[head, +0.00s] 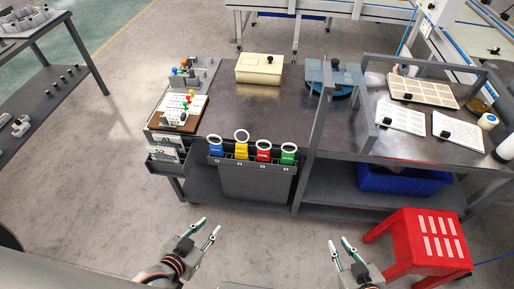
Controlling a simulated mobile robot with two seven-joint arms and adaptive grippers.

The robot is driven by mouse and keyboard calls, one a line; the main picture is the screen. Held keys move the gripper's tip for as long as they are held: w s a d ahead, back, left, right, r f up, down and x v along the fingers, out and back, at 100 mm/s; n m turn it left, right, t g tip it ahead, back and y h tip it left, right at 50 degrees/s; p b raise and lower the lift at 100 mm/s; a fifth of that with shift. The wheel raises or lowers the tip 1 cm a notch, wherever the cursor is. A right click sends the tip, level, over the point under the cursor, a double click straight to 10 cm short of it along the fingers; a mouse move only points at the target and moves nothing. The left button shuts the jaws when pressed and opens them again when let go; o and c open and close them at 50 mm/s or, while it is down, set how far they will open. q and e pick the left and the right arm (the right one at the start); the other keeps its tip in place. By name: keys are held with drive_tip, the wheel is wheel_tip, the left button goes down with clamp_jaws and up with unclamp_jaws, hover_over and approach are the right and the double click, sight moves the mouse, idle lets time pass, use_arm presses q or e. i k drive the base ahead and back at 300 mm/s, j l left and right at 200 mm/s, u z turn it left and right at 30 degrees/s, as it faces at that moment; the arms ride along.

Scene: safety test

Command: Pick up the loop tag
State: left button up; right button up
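Several loop tags with white ring tops stand in a dark grey holder (257,183) on the front side of the workbench. They are a blue tag (215,150), a yellow tag (241,150), a red tag (263,156) and a green tag (287,158). The lower ends of the tags are hidden in the holder. My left gripper (210,225) is open and empty, below and left of the holder in the picture. My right gripper (340,242) is open and empty, below and right of the holder. Neither gripper touches a tag.
The dark workbench (225,125) carries a cream box (259,69), a blue vise-like device (330,78) and a board with coloured knobs (181,108). A grey shelf frame rises right of the tags. A red stool (425,238) stands front right. The floor before the holder is clear.

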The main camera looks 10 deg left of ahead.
sight(241, 152)
drive_tip(key=l, duration=0.5)
drive_tip(key=i+l, duration=0.15)
drive_tip(key=l, duration=0.3)
drive_tip(key=l+u, duration=0.15)
drive_tip(key=u, duration=0.25)
drive_tip(key=l+u, duration=0.15)
drive_tip(key=u, duration=0.25)
drive_tip(key=l+u, duration=0.1)
drive_tip(key=u, duration=0.3)
